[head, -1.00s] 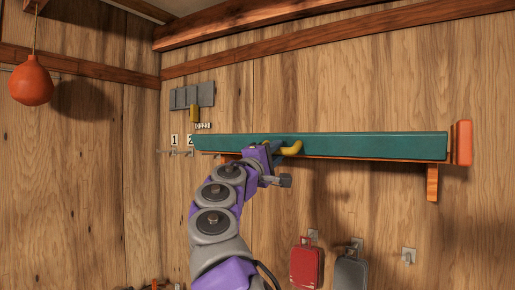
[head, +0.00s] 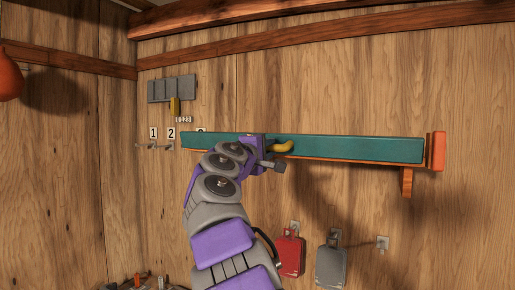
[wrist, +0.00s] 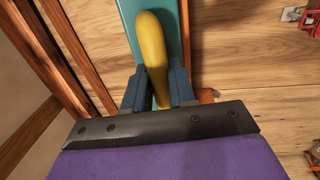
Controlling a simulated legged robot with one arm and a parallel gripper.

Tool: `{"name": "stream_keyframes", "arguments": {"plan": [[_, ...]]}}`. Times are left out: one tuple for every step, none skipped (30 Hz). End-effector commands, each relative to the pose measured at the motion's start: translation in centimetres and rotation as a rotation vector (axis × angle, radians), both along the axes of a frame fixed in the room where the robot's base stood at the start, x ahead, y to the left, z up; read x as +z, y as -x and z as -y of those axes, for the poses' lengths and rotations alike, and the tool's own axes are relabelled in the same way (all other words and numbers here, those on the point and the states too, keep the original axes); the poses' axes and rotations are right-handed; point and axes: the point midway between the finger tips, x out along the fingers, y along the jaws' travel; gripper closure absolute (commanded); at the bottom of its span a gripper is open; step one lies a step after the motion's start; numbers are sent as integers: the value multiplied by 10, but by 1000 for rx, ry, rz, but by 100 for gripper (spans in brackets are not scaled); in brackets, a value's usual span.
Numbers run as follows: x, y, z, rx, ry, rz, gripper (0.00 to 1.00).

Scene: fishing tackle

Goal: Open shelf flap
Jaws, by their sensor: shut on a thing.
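The shelf flap (head: 350,149) is a long teal panel along the front of an orange wooden shelf on the wall. It hangs closed across the shelf front in the head view. A curved yellow handle (head: 283,147) sticks out near its middle. In the wrist view, the yellow handle (wrist: 152,55) rises between the two blue fingers, with the teal flap (wrist: 178,15) behind it. My gripper (wrist: 158,88) is shut on the handle. In the head view my gripper (head: 262,150) is at the flap, partly hiding it.
An orange bracket (head: 437,151) stands at the shelf's right end. A red case (head: 290,255) and a grey case (head: 331,266) hang on hooks below. Numbered hooks (head: 161,146) are at the left. An orange buoy (head: 10,75) hangs at the far left.

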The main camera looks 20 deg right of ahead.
Motion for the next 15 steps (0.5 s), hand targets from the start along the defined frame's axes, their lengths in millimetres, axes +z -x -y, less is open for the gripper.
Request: {"name": "stream_keyframes", "arguments": {"plan": [[-4,1,8,-13,-8,-6,100],[-4,1,8,-13,-8,-6,100],[-4,1,8,-13,-8,-6,100],[-4,1,8,-13,-8,-6,72],[-4,1,8,-13,-8,-6,69],[-4,1,7,-13,-8,-6,66],[-4,1,7,-12,-7,-5,63],[-4,1,6,-12,-7,-5,60],[-3,1,4,-11,-5,-5,56],[-3,1,2,-10,-4,-4,54],[-3,1,0,-9,-3,-5,54],[-2,1,-3,-9,-1,-4,54],[-2,1,-5,-9,1,-4,54],[-1,1,-7,-9,2,-3,54],[-1,1,-10,-8,4,-3,54]]}}
